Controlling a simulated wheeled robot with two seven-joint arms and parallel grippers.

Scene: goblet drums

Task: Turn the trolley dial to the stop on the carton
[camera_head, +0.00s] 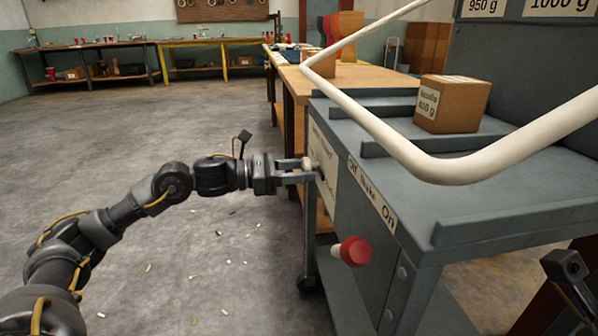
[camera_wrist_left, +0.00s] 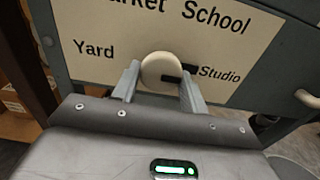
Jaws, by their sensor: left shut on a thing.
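The trolley (camera_head: 480,203) is grey, with a pale label plate (camera_head: 323,165) on its side. The dial (camera_wrist_left: 161,70) is a round cream knob on that plate, with a black pointer toward its right, beside the word "Studio". "Yard" is at its left and "School" above; the first top word is cut off. My left gripper (camera_head: 303,171) is shut on the dial, one finger on each side in the left wrist view (camera_wrist_left: 160,86). The carton (camera_head: 454,104) is brown and sits on the trolley top. Its label shows "400 g" under a word too small to read surely.
A red knob (camera_head: 354,251) sticks out below an "Off Brake On" strip (camera_head: 371,193). A thick cream rail (camera_head: 395,140) crosses above the trolley top. A wooden workbench (camera_head: 345,76) stands behind. The floor at left is mostly open, with small scraps.

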